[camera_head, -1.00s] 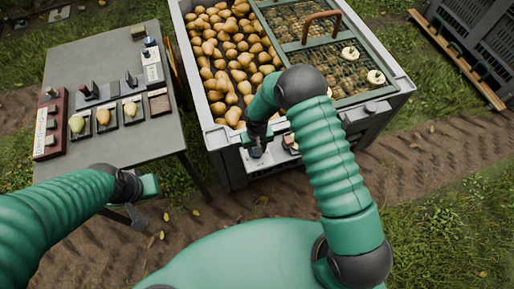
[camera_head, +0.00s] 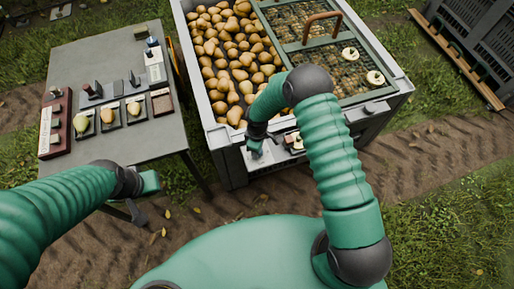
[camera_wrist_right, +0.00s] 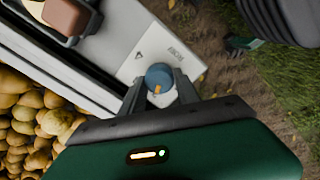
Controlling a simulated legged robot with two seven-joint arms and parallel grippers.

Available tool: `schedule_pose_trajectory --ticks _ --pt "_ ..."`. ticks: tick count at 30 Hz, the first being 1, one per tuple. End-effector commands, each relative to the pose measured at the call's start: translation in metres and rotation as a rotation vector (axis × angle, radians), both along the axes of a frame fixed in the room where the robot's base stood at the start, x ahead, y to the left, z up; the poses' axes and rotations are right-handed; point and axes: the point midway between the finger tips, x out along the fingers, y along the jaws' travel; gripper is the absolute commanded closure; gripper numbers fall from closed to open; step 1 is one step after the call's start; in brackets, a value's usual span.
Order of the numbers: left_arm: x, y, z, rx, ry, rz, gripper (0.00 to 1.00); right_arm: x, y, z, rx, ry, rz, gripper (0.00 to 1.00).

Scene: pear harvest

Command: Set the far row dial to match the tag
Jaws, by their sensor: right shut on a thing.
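In the right wrist view a round blue dial knob (camera_wrist_right: 159,77) with an orange mark sits on a pale panel (camera_wrist_right: 150,45) that bears a dark triangle and small lettering I cannot read surely. My right gripper (camera_wrist_right: 160,92) is shut on this knob, one finger on each side. In the head view my right gripper (camera_head: 256,152) is at the front face of the pear bin; the knob is hidden there. My left gripper (camera_head: 149,183) hangs in front of the table; its fingers are not clear. I cannot make out which item is the tag.
The bin (camera_head: 224,133) holds many pears (camera_head: 235,60) and a green-framed mesh lid (camera_head: 345,92) with a brown handle. A grey table (camera_head: 130,150) at left carries pears on small dark trays, a red-edged board (camera_head: 54,125) and small devices. Grass and soil surround them.

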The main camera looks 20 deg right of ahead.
Motion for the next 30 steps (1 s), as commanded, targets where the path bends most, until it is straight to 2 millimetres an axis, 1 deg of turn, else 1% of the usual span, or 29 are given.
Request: schedule_pose_trajectory --ticks 1,21,30 --pt "0.000 0.000 0.002 0.000 0.000 0.000 1.00 -0.006 -0.003 -0.001 -0.005 0.016 0.040 1.00" --pt "0.000 0.000 0.012 0.000 0.000 0.000 1.00 -0.003 -0.005 -0.001 -0.003 0.012 0.673 1.00" --pt "0.000 0.000 0.016 0.000 0.000 0.000 1.00 -0.002 -0.006 -0.001 -0.004 0.011 0.924 1.00"
